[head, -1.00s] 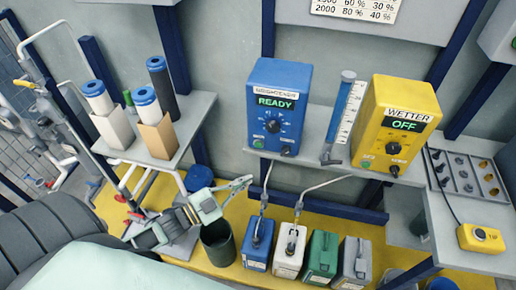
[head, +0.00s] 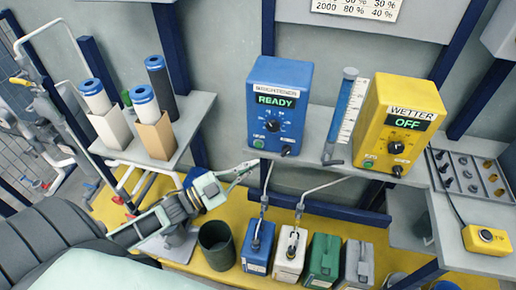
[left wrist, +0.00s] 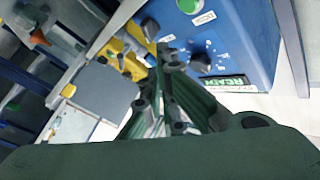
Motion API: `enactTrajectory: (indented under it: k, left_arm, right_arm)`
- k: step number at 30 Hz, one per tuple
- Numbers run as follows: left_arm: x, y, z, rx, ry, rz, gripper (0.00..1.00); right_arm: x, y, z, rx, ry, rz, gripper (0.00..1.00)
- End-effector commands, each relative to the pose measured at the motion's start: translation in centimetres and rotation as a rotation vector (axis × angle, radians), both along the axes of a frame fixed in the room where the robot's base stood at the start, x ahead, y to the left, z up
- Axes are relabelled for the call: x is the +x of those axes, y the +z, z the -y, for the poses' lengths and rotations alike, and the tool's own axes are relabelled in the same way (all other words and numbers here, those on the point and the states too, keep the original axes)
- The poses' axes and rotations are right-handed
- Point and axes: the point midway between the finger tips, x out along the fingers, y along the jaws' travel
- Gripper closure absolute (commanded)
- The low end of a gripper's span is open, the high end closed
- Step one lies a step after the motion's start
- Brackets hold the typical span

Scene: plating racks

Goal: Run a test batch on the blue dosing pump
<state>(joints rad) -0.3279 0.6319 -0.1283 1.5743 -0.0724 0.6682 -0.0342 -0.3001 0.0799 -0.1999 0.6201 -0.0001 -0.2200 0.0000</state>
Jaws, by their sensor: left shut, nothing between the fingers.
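The blue dosing pump (head: 280,95) stands on the grey shelf, labelled as a brightener, with its display (head: 275,99) lit green with READY. Its front has a dark dial (head: 273,125), a green button (head: 259,144) and a dark knob (head: 286,151). The pump also shows in the left wrist view (left wrist: 245,35), with the green button (left wrist: 190,5) and dial (left wrist: 201,62). My left gripper (head: 254,165) is shut and empty, below and slightly left of the pump front. In the left wrist view its fingertips (left wrist: 165,52) appear beside the dial; contact is not clear. My right gripper is not in view.
A yellow pump (head: 405,110) labelled WETTER shows OFF. A graduated tube (head: 342,110) stands between the pumps. Below are several canisters with hoses and a dark bin (head: 217,244). A yellow button box (head: 485,239) sits at the right. Filter cartridges stand on the left shelf.

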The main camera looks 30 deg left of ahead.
Motion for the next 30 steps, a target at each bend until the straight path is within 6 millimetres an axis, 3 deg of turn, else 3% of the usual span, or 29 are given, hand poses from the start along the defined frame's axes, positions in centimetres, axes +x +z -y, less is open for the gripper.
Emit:
enactTrajectory:
  k: [3, 12, 30]
  left_arm:
    - [1.8, -0.4, -0.5, 0.001, -0.001, 0.002, 1.00]
    - [4.5, -0.2, -1.3, -0.001, 0.000, 0.000, 1.00]
    - [4.8, -0.1, -1.4, -0.001, 0.000, -0.002, 1.00]
  right_arm:
    - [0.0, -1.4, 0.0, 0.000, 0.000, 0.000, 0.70]
    - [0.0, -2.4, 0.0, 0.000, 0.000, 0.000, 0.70]
    - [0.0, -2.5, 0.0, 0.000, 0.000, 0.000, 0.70]
